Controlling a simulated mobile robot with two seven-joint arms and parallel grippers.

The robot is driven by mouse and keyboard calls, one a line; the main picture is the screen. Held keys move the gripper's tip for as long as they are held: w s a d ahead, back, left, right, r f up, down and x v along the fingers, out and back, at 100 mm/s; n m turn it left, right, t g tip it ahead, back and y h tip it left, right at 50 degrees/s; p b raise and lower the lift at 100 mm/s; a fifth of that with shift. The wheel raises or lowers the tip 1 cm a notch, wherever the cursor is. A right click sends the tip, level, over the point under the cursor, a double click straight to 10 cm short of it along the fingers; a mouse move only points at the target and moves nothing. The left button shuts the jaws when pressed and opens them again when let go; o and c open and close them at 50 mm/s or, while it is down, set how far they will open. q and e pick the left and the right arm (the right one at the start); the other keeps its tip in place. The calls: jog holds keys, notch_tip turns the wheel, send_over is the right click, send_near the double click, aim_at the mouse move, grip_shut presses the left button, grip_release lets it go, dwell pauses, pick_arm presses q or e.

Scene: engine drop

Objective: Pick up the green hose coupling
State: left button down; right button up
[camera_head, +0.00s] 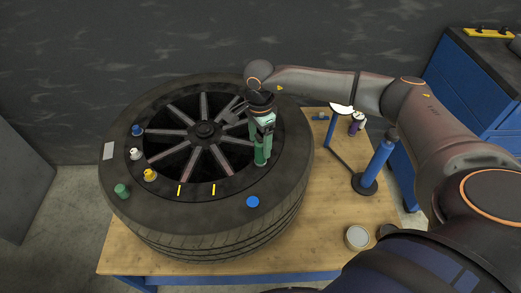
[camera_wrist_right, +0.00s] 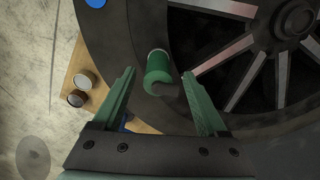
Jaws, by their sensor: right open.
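A green cylindrical piece (camera_wrist_right: 159,70) with a pale end and a notched near end shows in the right wrist view, on the dark tyre close to the wheel rim. It looks like the hose coupling. My right gripper (camera_wrist_right: 159,78) is open, its two green fingers on either side of this piece with gaps to both. In the head view the right gripper (camera_head: 262,150) points down over the right side of the tyre; its green fingers blend with the piece there. Another green knob-like fitting (camera_head: 122,190) sits on the tyre's front left. My left gripper is not in view.
The tyre (camera_head: 240,222) lies flat on a wooden table (camera_head: 330,205). Blue (camera_head: 137,130), white (camera_head: 134,154) and yellow (camera_head: 149,175) fittings and a blue disc (camera_head: 253,202) sit on it. A blue post (camera_head: 378,165) and tins (camera_head: 357,237) stand to the right.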

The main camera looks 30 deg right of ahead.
aim_at(261, 152)
notch_tip(261, 152, down, 4)
jog(key=shift+s+f, duration=0.1)
jog(key=shift+f, duration=0.15)
jog(key=shift+c, duration=0.2)
jog(key=shift+r, duration=0.1)
grip_shut()
